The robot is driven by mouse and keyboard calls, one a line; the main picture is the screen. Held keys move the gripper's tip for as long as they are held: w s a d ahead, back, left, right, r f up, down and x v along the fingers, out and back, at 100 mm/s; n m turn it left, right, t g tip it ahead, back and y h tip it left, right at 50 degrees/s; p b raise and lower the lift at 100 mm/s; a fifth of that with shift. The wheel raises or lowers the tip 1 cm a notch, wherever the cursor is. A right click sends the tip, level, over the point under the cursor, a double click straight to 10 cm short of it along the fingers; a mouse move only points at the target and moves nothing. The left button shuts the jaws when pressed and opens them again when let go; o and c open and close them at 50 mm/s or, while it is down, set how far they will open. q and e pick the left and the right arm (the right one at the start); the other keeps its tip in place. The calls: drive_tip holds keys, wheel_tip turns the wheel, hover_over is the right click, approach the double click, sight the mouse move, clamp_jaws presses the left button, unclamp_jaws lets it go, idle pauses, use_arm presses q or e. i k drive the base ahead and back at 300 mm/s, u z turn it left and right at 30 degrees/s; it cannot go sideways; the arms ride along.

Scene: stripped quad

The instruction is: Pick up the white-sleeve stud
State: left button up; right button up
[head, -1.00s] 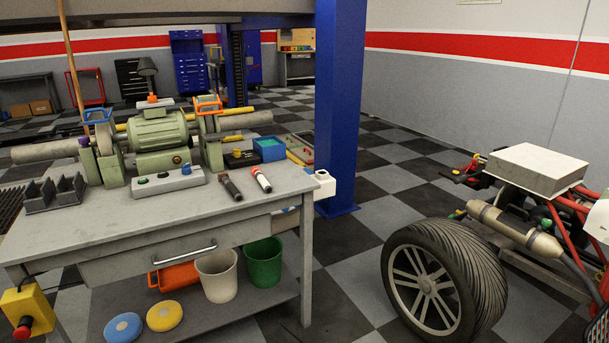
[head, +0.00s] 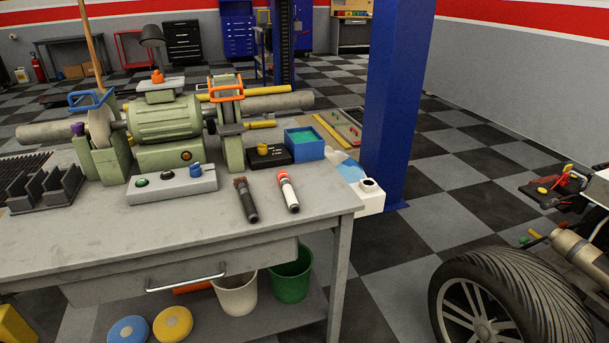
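The white-sleeve stud (head: 288,191) lies on the grey workbench (head: 150,236) near its right end. It has a white body, an orange-red band near the far end and a dark near tip. A second, dark stud (head: 245,200) with a brownish far end lies just left of it, roughly parallel and apart. Neither of my grippers is in the head view.
A green bench grinder (head: 163,130) and a grey switch box (head: 172,185) stand behind and left of the studs. A blue tray (head: 304,144) and a black box (head: 268,156) sit behind them. A blue pillar (head: 396,100) and a wheeled vehicle's tyre (head: 510,295) stand to the right.

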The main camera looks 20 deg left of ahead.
sight(293, 204)
drive_tip(key=u, duration=0.65)
drive_tip(key=i, duration=0.95)
drive_tip(key=u, duration=0.95)
